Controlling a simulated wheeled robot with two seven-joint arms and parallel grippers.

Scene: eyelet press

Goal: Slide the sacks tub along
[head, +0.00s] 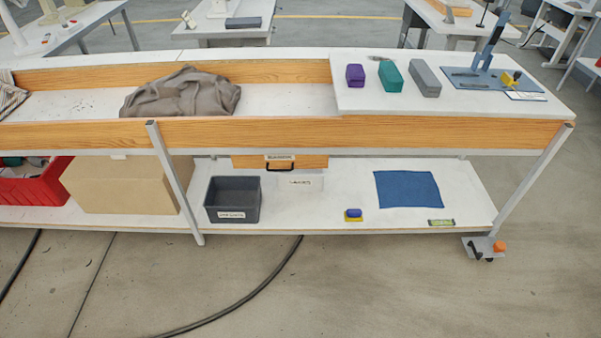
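A dark grey open tub (232,198) stands on the lower shelf, just right of the table's middle leg. It has a white label on its front, too small to read surely, so I cannot confirm it is the sacks tub. It looks empty. Neither of my grippers is in view.
Left of the leg (175,182) stand a cardboard box (130,187) and a red crate (38,188). Right of the bins lie a blue-and-yellow block (353,215), a blue mat (407,189) and a small level (441,222). Bare shelf (315,212) lies between tub and block.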

